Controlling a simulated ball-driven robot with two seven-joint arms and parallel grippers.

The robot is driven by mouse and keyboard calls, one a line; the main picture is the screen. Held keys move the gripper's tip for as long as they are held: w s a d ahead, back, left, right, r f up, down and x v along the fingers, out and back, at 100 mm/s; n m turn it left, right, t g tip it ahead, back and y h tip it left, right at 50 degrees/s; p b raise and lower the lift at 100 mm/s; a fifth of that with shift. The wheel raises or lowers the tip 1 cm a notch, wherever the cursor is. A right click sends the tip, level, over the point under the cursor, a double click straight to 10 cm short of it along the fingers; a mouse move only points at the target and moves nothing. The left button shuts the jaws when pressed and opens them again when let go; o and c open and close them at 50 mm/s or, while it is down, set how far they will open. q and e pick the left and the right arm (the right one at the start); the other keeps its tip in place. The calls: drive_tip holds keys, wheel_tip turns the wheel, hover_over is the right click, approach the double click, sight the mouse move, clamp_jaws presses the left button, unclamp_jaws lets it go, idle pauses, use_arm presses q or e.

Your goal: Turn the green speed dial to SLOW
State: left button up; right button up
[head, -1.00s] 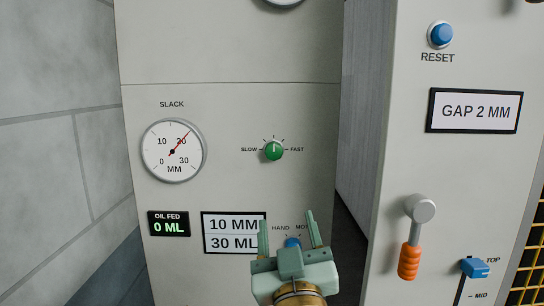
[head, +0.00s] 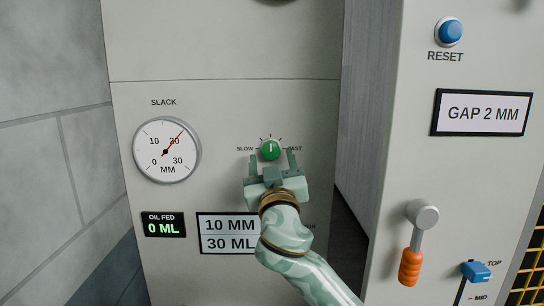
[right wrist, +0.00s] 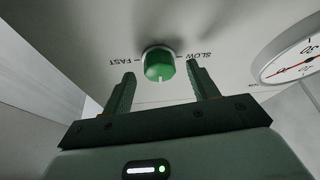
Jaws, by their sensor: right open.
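The green speed dial (head: 270,149) sits on the pale panel between the words SLOW on its left and FAST on its right. Its white mark points straight up, midway between them. My right gripper (head: 272,160) is open just below and in front of the dial, one finger towards each side. In the right wrist view the green dial (right wrist: 160,66) shows upside down beyond and between the tips of the two open fingers (right wrist: 162,80), with no clear contact. My left gripper is not in view.
A round SLACK gauge (head: 167,150) is left of the dial, its red needle near 20. Below are an OIL FED display (head: 164,224) reading 0 ML and a 10 MM / 30 ML sign (head: 228,244). An orange-handled lever (head: 411,266) and blue RESET button (head: 449,32) are on the right panel.

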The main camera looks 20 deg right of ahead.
drive_tip(key=shift+w+d+r, duration=0.15)
drive_tip(key=shift+w+r, duration=0.05)
drive_tip(key=shift+w, duration=0.4)
drive_tip(key=c, duration=1)
drive_tip(key=shift+s, duration=0.1)
